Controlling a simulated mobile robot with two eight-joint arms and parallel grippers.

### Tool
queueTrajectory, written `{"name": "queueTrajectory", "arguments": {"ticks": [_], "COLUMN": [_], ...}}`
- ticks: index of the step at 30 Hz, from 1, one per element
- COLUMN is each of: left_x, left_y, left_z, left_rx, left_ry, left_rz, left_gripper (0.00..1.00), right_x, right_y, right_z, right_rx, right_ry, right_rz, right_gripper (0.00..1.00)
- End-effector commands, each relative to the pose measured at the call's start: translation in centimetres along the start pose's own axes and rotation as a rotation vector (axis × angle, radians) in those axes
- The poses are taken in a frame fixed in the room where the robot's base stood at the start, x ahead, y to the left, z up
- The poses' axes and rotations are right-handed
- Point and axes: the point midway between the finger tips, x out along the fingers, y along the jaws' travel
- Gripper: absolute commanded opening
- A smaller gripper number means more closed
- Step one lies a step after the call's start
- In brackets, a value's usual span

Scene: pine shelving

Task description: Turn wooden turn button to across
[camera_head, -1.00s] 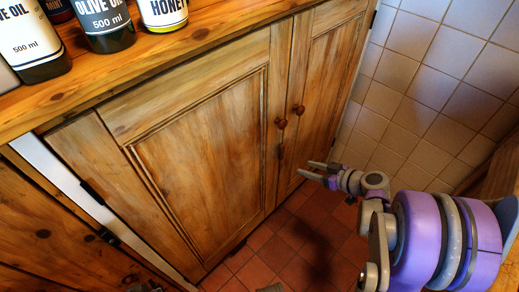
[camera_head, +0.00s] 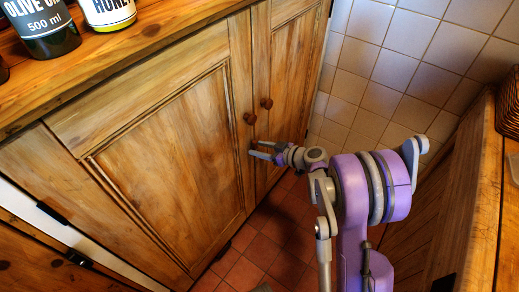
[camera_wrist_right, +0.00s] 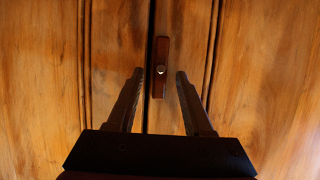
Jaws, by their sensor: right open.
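The wooden turn button (camera_wrist_right: 161,52) is a small dark reddish-brown bar with a bright screw. In the right wrist view it stands upright, in line with the gap between the two cabinet doors. My right gripper (camera_head: 255,149) is open, its fingertips close to the door fronts below the two round knobs. In the right wrist view its fingers stand on either side of the button's lower part, with space on both sides. I cannot tell whether the fingertips reach past the button's face. In the head view the button is hidden or too small to make out. My left gripper is out of view.
Two round knobs, a left one (camera_head: 250,118) and a right one (camera_head: 266,103), stick out just above my right gripper. Bottles stand on the wooden counter (camera_head: 150,50). A tiled wall (camera_head: 390,60) and a wooden unit (camera_head: 480,200) lie to the right. The red floor is clear.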

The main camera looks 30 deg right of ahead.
Motion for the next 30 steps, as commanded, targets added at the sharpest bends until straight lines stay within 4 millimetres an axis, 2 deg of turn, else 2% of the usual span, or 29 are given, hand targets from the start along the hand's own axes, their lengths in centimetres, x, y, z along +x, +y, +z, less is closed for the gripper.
{"name": "queueTrajectory", "arguments": {"ticks": [8, 11, 17, 30], "left_x": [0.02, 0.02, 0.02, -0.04], "left_y": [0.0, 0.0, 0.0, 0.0], "left_z": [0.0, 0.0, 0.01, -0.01], "left_rx": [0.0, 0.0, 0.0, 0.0], "left_ry": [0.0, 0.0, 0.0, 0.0], "left_rz": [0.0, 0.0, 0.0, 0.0], "left_gripper": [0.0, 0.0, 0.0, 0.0], "right_x": [0.18, 0.17, 0.16, 0.14], "right_y": [0.0, 0.0, -0.01, 0.06], "right_z": [-0.03, -0.03, -0.03, -0.04], "right_rx": [0.0, 0.0, 0.001, 0.021], "right_ry": [0.0, 0.0, 0.0, 0.0], "right_rz": [0.0, 0.0, 0.0, -0.008], "right_gripper": [0.51, 0.37, 0.01, 0.0]}}
